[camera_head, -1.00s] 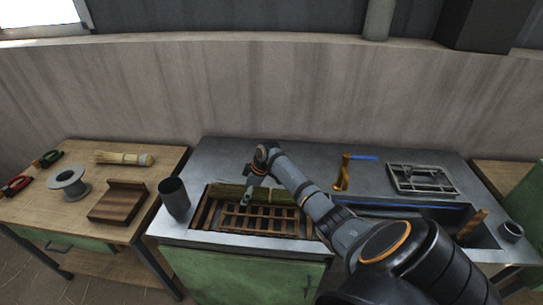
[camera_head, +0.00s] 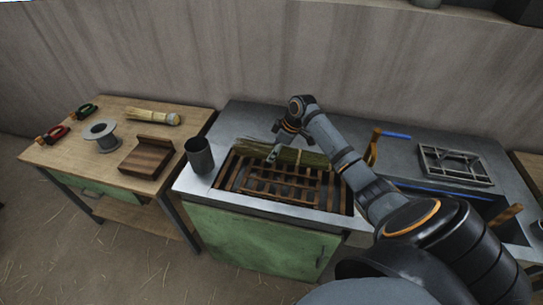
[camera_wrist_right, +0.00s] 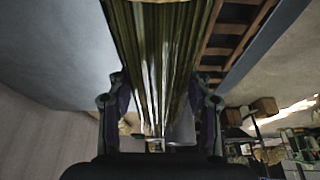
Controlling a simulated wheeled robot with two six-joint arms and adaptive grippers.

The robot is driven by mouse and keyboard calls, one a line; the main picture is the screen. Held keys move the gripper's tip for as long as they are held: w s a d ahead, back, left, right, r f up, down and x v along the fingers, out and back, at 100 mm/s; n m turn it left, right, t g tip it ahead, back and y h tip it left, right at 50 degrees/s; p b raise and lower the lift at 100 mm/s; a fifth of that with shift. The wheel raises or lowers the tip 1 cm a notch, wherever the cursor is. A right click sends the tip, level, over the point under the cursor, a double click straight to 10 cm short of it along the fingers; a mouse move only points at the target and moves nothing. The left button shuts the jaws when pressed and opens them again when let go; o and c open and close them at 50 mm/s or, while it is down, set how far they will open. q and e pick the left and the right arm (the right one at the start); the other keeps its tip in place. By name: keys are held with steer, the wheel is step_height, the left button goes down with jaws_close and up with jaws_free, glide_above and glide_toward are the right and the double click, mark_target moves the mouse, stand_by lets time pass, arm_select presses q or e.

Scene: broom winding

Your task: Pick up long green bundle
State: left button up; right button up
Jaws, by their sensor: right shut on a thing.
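The long green bundle (camera_head: 311,159) lies lengthwise along the back of the wooden slatted rack in the head view. My right gripper (camera_head: 276,147) reaches down over its middle and is shut on it. In the right wrist view the bundle (camera_wrist_right: 155,50) runs between the two fingers of the gripper (camera_wrist_right: 160,105), with stalks stretching away from the palm. Whether the bundle is clear of the rack cannot be told. My left gripper is not in view.
The slatted rack (camera_head: 285,190) sits in the grey counter beside a dark metal cup (camera_head: 199,155).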

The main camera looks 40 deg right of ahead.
steer(key=s+r+p, duration=0.7)
steer(key=s, duration=0.5)
steer(key=shift+r, duration=0.3)
steer(key=shift+d, duration=0.1)
